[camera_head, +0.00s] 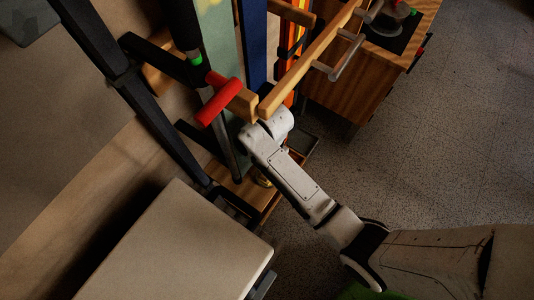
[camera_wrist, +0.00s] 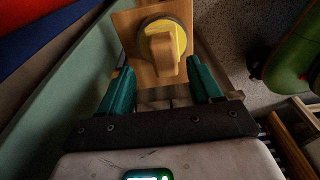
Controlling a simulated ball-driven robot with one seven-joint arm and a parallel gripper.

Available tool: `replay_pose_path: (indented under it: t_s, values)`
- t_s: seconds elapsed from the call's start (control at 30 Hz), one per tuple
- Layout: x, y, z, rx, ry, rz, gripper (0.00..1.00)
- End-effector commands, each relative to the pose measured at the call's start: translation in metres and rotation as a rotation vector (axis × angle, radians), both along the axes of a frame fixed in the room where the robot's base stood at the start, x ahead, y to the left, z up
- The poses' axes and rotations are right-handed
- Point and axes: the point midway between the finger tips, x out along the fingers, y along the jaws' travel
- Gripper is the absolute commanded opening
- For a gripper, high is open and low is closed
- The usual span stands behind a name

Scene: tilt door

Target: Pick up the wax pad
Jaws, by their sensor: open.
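The wax pad, a round yellow disc with a dark rim and a wooden grip (camera_wrist: 165,48), lies on a small wooden shelf (camera_wrist: 123,27) in the wrist view. In the head view only a small bit of yellow (camera_head: 263,181) shows beside my arm, probably the same pad. My gripper (camera_wrist: 161,68) is open and empty, its two teal fingers on either side of the pad's grip in the picture. The grip appears between or just beyond the fingertips; I cannot tell the exact gap. My fingers are hidden behind my arm in the head view.
Tall green (camera_head: 221,60) and blue (camera_head: 252,40) boards stand beside the shelf. A wooden rail (camera_head: 310,57) and red-handled bar (camera_head: 218,97) are close to my arm. A grey-topped box (camera_head: 170,250) is at lower left. A wooden cabinet (camera_head: 350,88) is behind. Open floor lies right.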

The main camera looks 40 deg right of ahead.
Motion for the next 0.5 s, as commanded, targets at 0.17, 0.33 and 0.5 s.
replay_pose_path:
  t_s: [0.17, 0.33, 0.5]
  values:
    - [-0.006, 0.003, -0.028, -0.001, 0.002, 0.002, 0.64]
    - [-0.007, 0.004, -0.045, 0.000, 0.001, 0.000, 0.64]
    - [-0.007, 0.005, -0.048, 0.000, 0.000, 0.000, 0.64]
